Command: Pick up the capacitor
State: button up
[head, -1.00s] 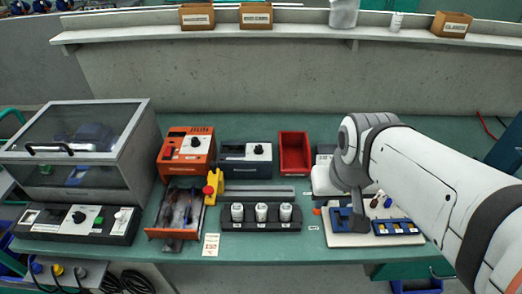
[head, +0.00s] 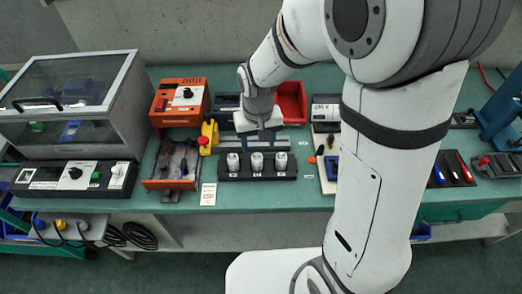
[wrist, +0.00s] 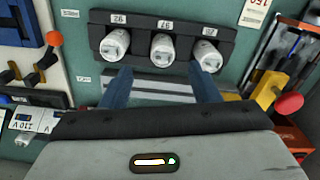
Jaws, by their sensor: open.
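Three silver capacitors, left (head: 233,163), middle (head: 257,163) and right (head: 281,163), stand in a black holder (head: 222,172) on the green bench. They also show in the wrist view (wrist: 162,47), with small number tags on the holder by them. My gripper (head: 264,137) is over the bench just behind the holder. In the wrist view my gripper's two blue fingers (wrist: 161,72) are spread apart, with nothing between them. The middle capacitor lies ahead of the gap, apart from the fingertips.
A yellow stand with a red button (head: 204,141) and an orange tool tray (head: 168,184) are left of the holder. Behind are an orange instrument (head: 184,92) and a red bin (head: 292,101). A white board (head: 326,176) with blue parts lies right, partly behind my arm.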

aim_at(257, 155)
jog(key=f, duration=0.8)
jog(key=shift+w+a, duration=0.1)
jog(key=shift+a, duration=0.1)
jog(key=c, duration=1.1)
